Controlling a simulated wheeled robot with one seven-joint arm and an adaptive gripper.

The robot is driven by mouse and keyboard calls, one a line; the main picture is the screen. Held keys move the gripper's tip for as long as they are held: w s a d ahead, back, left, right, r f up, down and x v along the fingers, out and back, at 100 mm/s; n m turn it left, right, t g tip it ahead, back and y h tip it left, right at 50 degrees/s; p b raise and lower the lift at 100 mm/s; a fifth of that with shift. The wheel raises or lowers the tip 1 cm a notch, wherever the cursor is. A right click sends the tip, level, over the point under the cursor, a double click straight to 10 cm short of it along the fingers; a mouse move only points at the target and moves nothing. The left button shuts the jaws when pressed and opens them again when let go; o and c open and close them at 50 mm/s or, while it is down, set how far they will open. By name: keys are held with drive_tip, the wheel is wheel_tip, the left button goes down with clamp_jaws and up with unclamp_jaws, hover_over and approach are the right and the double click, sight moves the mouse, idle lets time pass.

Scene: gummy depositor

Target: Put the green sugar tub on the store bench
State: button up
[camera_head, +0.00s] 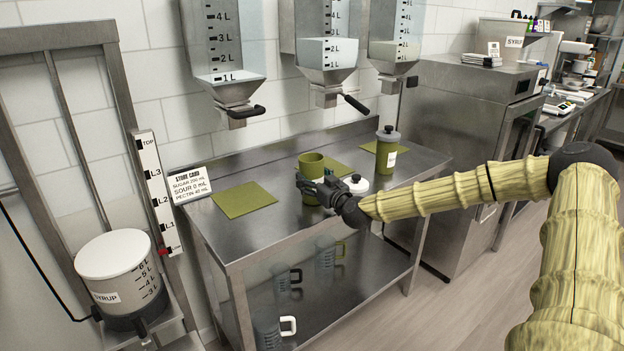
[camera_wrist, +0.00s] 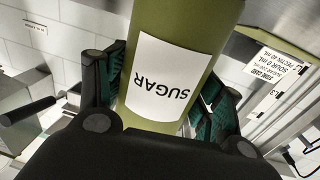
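The green sugar tub (camera_head: 312,161) is upright and open-topped over the middle of the steel bench (camera_head: 270,226). In the wrist view the tub (camera_wrist: 215,45) fills the centre, its white SUGAR label upside down. My gripper (camera_head: 312,184) has its dark fingers on both sides of the tub and looks shut on it. The wrist view shows the fingers (camera_wrist: 158,85) against its sides. A STORE CARD (camera_head: 191,183) stands at the bench's left end.
A lidded green tub (camera_head: 386,155) stands at the bench's right end. A white lid (camera_head: 355,184) lies right of my gripper. A green mat (camera_head: 244,199) is bare at left. Dispensers (camera_head: 327,64) hang above; jugs (camera_head: 272,332) stand on the lower shelf.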

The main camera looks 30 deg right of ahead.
drive_tip(key=o, duration=0.5)
drive_tip(key=shift+c, duration=0.2)
drive_tip(key=shift+s, duration=0.1)
drive_tip(key=s, duration=0.8)
drive_tip(key=shift+s+a+p, duration=0.25)
drive_tip(key=shift+s+p, duration=0.05)
drive_tip(key=shift+s+a+p, duration=0.15)
drive_tip(key=shift+s+p, duration=0.15)
drive_tip(key=shift+s, duration=0.7)
drive_tip(key=shift+f, duration=0.1)
